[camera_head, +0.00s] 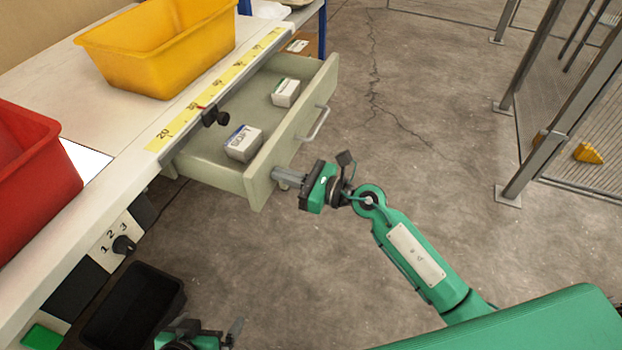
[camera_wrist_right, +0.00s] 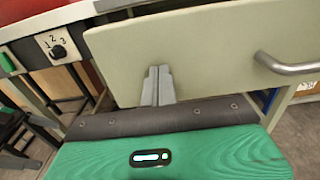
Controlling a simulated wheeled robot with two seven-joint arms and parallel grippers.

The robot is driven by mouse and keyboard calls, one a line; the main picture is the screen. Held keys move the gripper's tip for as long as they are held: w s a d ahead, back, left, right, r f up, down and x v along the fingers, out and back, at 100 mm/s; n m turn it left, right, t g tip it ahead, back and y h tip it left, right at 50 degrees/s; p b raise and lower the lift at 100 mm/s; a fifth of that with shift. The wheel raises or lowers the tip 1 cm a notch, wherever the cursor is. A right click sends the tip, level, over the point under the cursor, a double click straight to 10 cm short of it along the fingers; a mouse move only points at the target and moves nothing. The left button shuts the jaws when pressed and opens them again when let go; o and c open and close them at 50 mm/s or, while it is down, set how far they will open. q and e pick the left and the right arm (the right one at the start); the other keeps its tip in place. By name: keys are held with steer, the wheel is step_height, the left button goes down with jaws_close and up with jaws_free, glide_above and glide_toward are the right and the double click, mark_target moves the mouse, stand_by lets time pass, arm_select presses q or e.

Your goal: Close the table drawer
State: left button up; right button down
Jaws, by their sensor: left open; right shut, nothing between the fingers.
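The table drawer (camera_head: 292,134) is pulled out from under the white table, and its inside shows. Two small white boxes lie in it, one near the front left (camera_head: 243,142) and one further back (camera_head: 285,92). A metal handle (camera_head: 316,124) is on its front panel. My right gripper (camera_head: 278,177) is shut and empty, with its fingertips at the near lower end of the front panel. In the right wrist view the fingers (camera_wrist_right: 157,86) point at the drawer front (camera_wrist_right: 200,55), left of the handle (camera_wrist_right: 287,66); contact cannot be told. My left gripper (camera_head: 208,335) is open at the bottom edge, partly cut off.
A yellow bin (camera_head: 160,45) and a red bin (camera_head: 25,170) stand on the table (camera_head: 75,100). A black bin (camera_head: 133,305) is below the table's near side. A knob panel (camera_head: 115,240) is on the table's side. Floor right of the drawer is clear up to a metal fence (camera_head: 560,110).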

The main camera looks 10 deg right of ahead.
glide_toward(198, 149)
steer(key=s+r, duration=0.1)
steer(key=s+d+r, duration=0.1)
steer(key=s+r, duration=0.1)
steer(key=s+d+r, duration=0.1)
steer(key=s, duration=0.1)
steer(key=shift+s+r+p, duration=0.1)
steer(key=shift+r+p, duration=0.05)
steer(key=shift+p, duration=0.25)
steer(key=b+x, duration=0.1)
steer(key=x, duration=0.8)
steer(key=shift+w+a, duration=0.3)
steer(key=shift+w+a+b, duration=0.35)
steer(key=shift+a, duration=0.1)
arm_select(q)
steer(key=shift+w+d+t+h, duration=0.15)
steer(key=shift+d+t+h, duration=0.2)
steer(key=shift+d, duration=0.3)
arm_select(e)
steer(key=shift+r, duration=0.15)
